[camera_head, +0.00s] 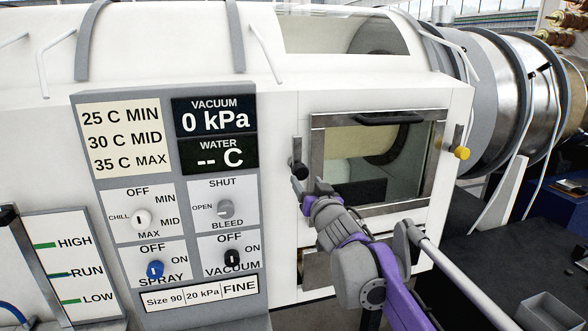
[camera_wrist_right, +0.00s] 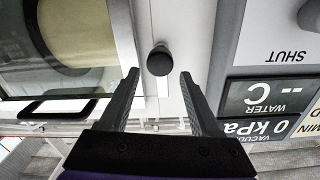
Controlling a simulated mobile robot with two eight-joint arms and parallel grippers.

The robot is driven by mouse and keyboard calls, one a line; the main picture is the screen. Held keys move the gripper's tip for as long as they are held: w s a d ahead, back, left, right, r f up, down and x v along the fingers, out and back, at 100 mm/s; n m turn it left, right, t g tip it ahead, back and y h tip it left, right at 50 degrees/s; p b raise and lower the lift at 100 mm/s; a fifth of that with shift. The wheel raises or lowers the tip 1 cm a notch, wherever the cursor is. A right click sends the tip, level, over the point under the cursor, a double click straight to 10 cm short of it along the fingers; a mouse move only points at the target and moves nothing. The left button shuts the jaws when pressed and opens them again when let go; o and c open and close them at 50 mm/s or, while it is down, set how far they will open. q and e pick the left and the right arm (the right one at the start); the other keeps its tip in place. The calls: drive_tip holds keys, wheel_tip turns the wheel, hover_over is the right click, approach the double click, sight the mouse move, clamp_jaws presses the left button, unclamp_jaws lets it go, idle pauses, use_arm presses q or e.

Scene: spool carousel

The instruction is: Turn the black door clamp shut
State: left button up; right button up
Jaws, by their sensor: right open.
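The black door clamp (camera_head: 299,169) is a round black knob on a short metal lever at the left edge of the windowed door (camera_head: 317,140). Its lever stands upright in the head view. My right gripper (camera_head: 306,188) reaches up to it from the lower right. In the right wrist view, which looks upside down, the black knob (camera_wrist_right: 159,58) lies just beyond and between the spread fingertips of the gripper (camera_wrist_right: 160,74). The fingers are open, and I see no contact with the knob. My left gripper is not in view.
A yellow-knobbed clamp (camera_head: 461,152) sits at the door's right edge. A black handle (camera_head: 390,118) runs along the door's top. The control panel (camera_head: 168,200) with dials and displays is left of the door. A grey tray (camera_head: 548,311) lies at lower right.

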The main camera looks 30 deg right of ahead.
sight(298, 168)
drive_tip(key=p+x, duration=0.2)
drive_tip(key=x, duration=0.7)
drive_tip(key=shift+w+d, duration=0.1)
drive_tip(key=shift+w, duration=0.15)
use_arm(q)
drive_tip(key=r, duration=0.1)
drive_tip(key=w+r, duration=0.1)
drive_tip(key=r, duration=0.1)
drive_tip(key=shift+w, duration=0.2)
use_arm(e)
clamp_jaws()
